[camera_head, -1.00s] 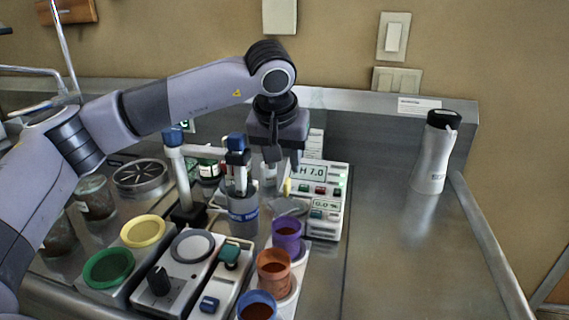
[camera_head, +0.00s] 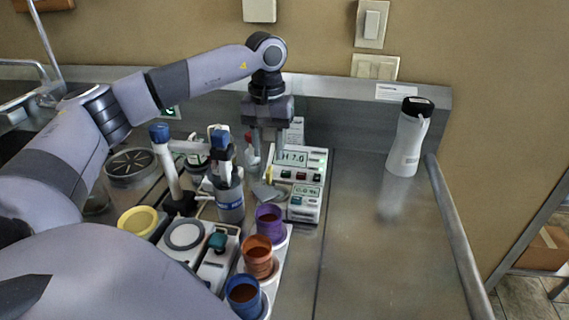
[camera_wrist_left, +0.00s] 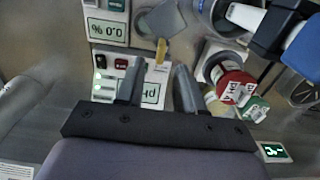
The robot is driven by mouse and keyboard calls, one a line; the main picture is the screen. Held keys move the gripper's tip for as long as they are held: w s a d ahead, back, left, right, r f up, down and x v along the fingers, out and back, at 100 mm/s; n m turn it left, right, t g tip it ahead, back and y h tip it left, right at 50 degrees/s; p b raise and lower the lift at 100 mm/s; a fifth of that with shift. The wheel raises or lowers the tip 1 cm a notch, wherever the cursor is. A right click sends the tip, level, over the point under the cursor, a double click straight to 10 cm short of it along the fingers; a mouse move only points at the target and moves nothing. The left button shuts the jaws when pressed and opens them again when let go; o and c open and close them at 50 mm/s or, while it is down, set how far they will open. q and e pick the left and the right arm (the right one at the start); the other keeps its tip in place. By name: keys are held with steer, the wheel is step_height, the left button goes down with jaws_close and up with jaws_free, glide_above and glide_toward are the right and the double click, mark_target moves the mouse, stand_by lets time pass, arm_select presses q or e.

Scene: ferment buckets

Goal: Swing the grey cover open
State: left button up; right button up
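The grey cover (camera_head: 266,193) is a small flat flap beside the left side of the white meter (camera_head: 305,203). A narrow yellow tab (camera_head: 270,174) stands at its back edge. In the left wrist view the grey cover (camera_wrist_left: 165,20) is at the top, with the yellow tab (camera_wrist_left: 161,51) just below it. My left gripper (camera_head: 270,152) points down above and behind the tab. In the left wrist view its two fingers (camera_wrist_left: 158,72) are apart, and the tab shows beyond the gap between them. I see nothing held. My right gripper is not in view.
A grey cylinder (camera_head: 230,203) with blue-topped probe arms stands left of the cover. Purple (camera_head: 270,222), orange (camera_head: 258,258) and blue (camera_head: 243,290) cups stand in front. A red-capped bottle (camera_wrist_left: 232,88) is close to my fingers.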

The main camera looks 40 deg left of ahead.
mark_target(269, 169)
arm_select(q)
step_height(269, 169, down, 6)
steer(key=shift+f+p, duration=0.25)
steer(key=shift+p, duration=0.1)
jaws_close()
